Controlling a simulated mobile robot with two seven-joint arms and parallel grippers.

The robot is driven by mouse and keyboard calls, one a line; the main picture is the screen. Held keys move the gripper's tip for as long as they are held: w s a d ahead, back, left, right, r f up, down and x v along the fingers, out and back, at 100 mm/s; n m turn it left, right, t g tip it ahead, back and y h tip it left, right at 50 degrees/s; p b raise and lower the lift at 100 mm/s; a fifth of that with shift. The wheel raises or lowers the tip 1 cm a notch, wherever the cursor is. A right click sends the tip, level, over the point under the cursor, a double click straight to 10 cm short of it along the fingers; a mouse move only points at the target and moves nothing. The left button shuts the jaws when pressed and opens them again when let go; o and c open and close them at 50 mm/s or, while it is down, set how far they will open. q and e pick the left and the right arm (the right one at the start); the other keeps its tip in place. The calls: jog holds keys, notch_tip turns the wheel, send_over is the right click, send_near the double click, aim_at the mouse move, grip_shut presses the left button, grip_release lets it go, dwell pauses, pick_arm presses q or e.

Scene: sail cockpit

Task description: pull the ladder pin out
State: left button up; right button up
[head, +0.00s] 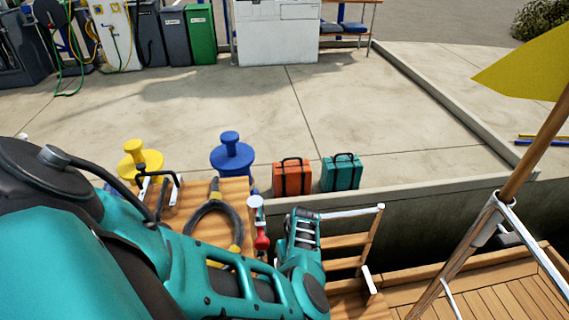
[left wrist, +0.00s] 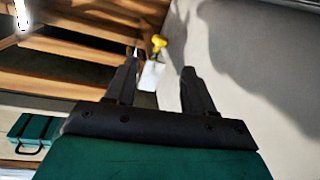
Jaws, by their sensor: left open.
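In the left wrist view my left gripper (left wrist: 160,67) is open, with its two dark fingers apart. A small yellow knob (left wrist: 158,43), which looks like the ladder pin's head, shows just past the fingertips. A white plate or tag (left wrist: 152,75) hangs by it, seen between the fingers; I cannot tell the depth between them. The ladder (head: 345,241) with wooden rungs and pale rails stands right of my left wrist in the head view. Its rungs (left wrist: 60,52) also show in the left wrist view. The head view hides the fingertips and the knob. My right gripper is not in view.
An orange case (head: 292,178) and a teal case (head: 341,174) stand on the quay edge beyond the ladder. Blue (head: 232,158) and yellow (head: 140,162) bollards are to the left. A red item with a white top (head: 262,238) is beside my wrist. A wooden pole (head: 530,165) rises at right.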

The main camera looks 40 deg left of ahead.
pick_arm(q)
jog(key=f+b, duration=0.1)
jog(key=f, duration=0.2)
jog(key=s+f+b, duration=0.1)
jog(key=f+b, duration=0.1)
jog(key=f, duration=0.1)
jog(key=f+b, duration=0.2)
jog(key=f, duration=0.2)
jog(key=shift+s+a, duration=0.15)
jog(key=shift+a, duration=0.2)
jog(key=shift+f+b, duration=0.4)
jog(key=shift+f, duration=0.05)
jog(key=shift+s, duration=0.1)
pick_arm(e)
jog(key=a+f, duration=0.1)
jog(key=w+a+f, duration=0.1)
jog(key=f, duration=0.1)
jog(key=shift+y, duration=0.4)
pick_arm(q)
jog(key=shift+c, duration=0.3)
jog(key=c, duration=0.4)
grip_shut()
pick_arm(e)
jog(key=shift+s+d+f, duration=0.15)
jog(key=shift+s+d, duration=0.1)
